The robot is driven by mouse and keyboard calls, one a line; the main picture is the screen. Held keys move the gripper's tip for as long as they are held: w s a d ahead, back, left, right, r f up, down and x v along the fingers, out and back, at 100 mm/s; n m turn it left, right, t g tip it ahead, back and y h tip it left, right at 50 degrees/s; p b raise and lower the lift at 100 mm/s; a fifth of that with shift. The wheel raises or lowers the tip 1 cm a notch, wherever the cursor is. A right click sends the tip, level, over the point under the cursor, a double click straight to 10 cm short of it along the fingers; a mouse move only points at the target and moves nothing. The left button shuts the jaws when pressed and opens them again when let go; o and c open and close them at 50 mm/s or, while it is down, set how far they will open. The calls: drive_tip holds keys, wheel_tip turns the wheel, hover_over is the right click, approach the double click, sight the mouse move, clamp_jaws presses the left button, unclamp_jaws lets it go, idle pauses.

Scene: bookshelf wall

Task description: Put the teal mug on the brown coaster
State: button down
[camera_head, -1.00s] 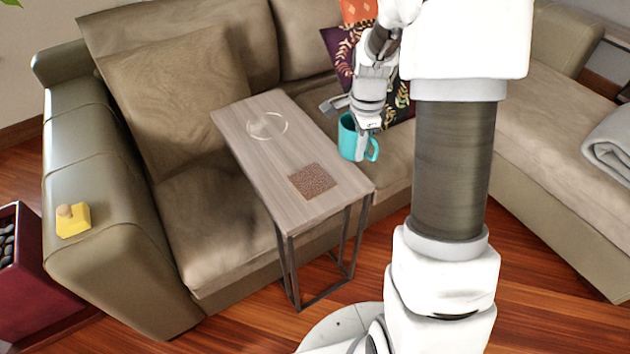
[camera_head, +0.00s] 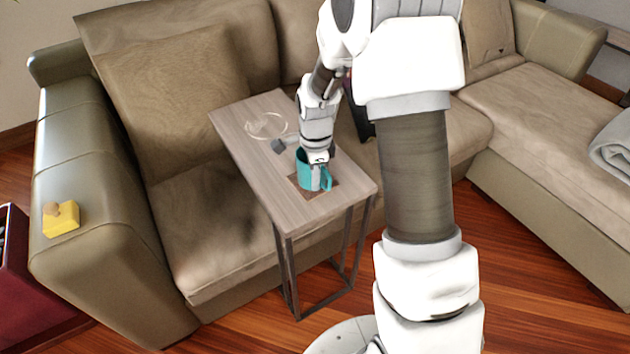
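The teal mug (camera_head: 304,173) is upright over the brown coaster (camera_head: 298,189) on the small wooden table. Its handle points right. The mug hides most of the coaster; brown parts show on both sides of it. I cannot tell whether the mug's base touches the coaster or hangs just above it. My gripper (camera_head: 316,178) comes down from above and is shut on the mug's wall, with one pale finger against its near side. The other finger is hidden.
The narrow side table (camera_head: 262,162) has a round glass-like piece (camera_head: 267,125) at its far end. A tan sofa (camera_head: 205,247) surrounds the table. A yellow object (camera_head: 61,219) lies on the left armrest. The near part of the tabletop is clear.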

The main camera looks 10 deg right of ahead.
drive_tip(key=shift+r, duration=0.1)
drive_tip(key=c, duration=1.1)
unclamp_jaws()
drive_tip(key=shift+o, duration=0.2)
drive_tip(key=s+r+n+t+p, duration=0.15)
drive_tip(key=s+r+n, duration=0.3)
drive_tip(key=r, duration=0.75)
drive_tip(key=s+r+n+t+p, duration=0.1)
drive_tip(key=s+r+n+p, duration=0.3)
drive_tip(key=r, duration=0.8)
drive_tip(key=s+r+n+t+b, duration=0.1)
drive_tip(key=s+r+n, duration=0.1)
drive_tip(key=s+n, duration=0.3)
drive_tip(key=s+r+n+t, duration=0.1)
drive_tip(key=s+n, duration=0.4)
drive_tip(key=s, duration=0.5)
drive_tip(key=shift+r+t+b, duration=0.35)
drive_tip(key=shift+r, duration=0.55)
